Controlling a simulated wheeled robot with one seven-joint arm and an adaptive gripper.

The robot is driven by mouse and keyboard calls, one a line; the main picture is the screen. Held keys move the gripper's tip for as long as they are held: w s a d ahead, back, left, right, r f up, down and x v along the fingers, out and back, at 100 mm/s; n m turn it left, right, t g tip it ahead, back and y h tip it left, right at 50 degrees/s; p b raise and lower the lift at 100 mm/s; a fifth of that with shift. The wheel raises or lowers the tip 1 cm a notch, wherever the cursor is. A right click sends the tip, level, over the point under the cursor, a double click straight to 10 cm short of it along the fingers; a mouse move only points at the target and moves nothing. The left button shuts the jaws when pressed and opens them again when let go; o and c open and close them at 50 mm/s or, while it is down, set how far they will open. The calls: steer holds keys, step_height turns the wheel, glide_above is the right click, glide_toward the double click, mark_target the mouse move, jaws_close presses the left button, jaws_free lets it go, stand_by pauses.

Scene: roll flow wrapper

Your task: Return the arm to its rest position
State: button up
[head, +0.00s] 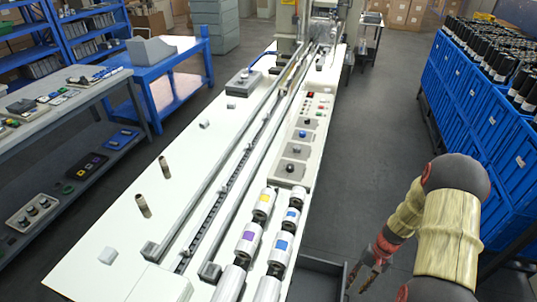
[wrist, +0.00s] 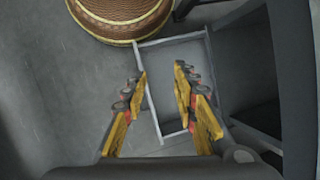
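My arm is on the right side of the head view, bent, with its links hanging beside the flow wrapper. My gripper (head: 366,275) points downward to the right of the machine's near end, next to a dark open tray. In the wrist view my gripper (wrist: 163,82) has its two yellow fingers spread apart with nothing between them. The grey tray (wrist: 172,52) lies below the fingers, and its visible floor is empty.
The long white flow wrapper (head: 130,225) carries several white rolls (head: 249,238) at its near end. Blue crates (head: 471,98) with dark-topped items stand at the right. A grey workbench (head: 60,115) and a blue table (head: 165,62) stand at the left. Open floor (head: 365,130) lies between machine and crates.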

steer(key=s+a+r+n+t+h, duration=0.1)
steer(key=s+a+r, duration=0.3)
steer(key=r, duration=1.1)
steer(key=s+a+r+n+t+h, duration=0.1)
steer(key=s+a+r+n+t, duration=0.2)
steer(key=a+r, duration=0.5)
steer(key=s+a+r+n+t+h, duration=0.2)
steer(key=s+a+r+t, duration=0.2)
steer(key=r, duration=1.9)
steer(key=shift+s+a+n, duration=0.3)
steer(key=shift+s+a, duration=0.1)
steer(key=shift+a, duration=0.5)
